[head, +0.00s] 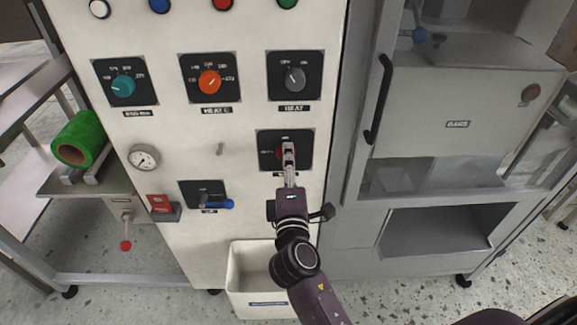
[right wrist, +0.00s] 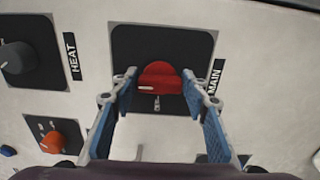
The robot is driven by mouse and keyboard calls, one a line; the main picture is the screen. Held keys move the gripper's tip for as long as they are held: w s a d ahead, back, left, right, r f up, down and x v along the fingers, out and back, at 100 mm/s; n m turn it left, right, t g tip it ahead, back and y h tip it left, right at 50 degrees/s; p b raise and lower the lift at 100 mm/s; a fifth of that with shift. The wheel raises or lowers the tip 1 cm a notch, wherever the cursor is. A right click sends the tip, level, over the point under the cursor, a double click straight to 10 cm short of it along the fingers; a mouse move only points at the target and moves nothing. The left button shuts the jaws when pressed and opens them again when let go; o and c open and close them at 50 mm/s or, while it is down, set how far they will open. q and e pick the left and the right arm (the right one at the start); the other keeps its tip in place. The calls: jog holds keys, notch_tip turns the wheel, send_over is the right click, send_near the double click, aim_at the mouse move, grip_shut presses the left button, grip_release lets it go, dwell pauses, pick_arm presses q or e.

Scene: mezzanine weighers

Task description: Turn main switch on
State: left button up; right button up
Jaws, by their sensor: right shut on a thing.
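The main switch is a red knob (right wrist: 160,76) on a black square plate (right wrist: 198,43) labelled MAIN in the right wrist view. A white mark sits on its lower left edge in that view. In the head view the knob (head: 279,153) is mostly hidden behind my right gripper, with a bit of red showing on the left. My right gripper (head: 289,148) reaches up to the plate. In the right wrist view its two blue-padded fingers (right wrist: 159,80) stand on either side of the knob, shut on it. My left gripper is not in view.
The white cabinet also carries a teal knob (head: 123,85), an orange knob (head: 209,81), a grey knob (head: 294,79), a gauge (head: 144,158) and a blue-handled lever (head: 222,204). A white bin (head: 240,282) stands below. A grey machine with a black handle (head: 379,98) stands right.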

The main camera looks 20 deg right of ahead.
jog(key=shift+m, duration=0.3)
jog(key=o, duration=1.2)
jog(key=shift+d, duration=0.1)
jog(key=shift+c, duration=0.2)
